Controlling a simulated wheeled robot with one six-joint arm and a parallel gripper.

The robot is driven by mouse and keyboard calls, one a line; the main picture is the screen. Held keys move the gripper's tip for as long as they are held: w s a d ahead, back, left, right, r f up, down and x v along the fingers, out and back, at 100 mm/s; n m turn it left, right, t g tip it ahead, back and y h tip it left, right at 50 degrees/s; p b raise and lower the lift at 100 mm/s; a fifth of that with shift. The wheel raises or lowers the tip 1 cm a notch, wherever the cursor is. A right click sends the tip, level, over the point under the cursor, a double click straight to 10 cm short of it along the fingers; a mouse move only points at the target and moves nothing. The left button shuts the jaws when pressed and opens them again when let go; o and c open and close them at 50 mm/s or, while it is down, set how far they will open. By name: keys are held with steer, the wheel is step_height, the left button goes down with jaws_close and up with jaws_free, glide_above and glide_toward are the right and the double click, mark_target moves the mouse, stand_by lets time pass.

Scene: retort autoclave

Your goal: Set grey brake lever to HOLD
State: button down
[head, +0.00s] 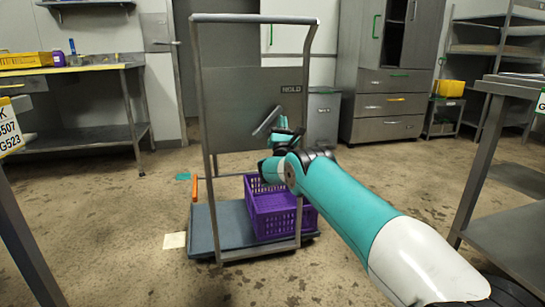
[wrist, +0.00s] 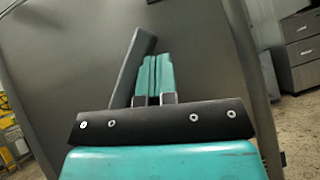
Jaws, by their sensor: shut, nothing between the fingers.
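The grey brake lever (head: 267,121) is on the upright panel of a trolley and tilts up to the right in the head view. The HOLD label (head: 291,89) is above and to the right of it on the panel. My gripper (head: 284,122) is shut and empty, just right of the lever. In the wrist view the lever (wrist: 132,68) slants up to the right, close on the left of my shut teal fingers (wrist: 155,62). I cannot tell if they touch.
The trolley deck (head: 222,235) carries a purple crate (head: 285,218). An orange handle (head: 195,188) stands at the trolley's left side. Steel tables stand left (head: 90,134) and right (head: 485,165). Drawers (head: 388,105) stand behind. Floor on both sides of the trolley is open.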

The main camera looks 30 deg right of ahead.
steer(key=s+d+f+p, duration=0.5)
steer(key=s+f+p, duration=0.2)
steer(key=p, duration=0.5)
steer(key=shift+s+d+f, duration=0.2)
steer(key=shift+s+d, duration=0.1)
steer(key=shift+s, duration=0.85)
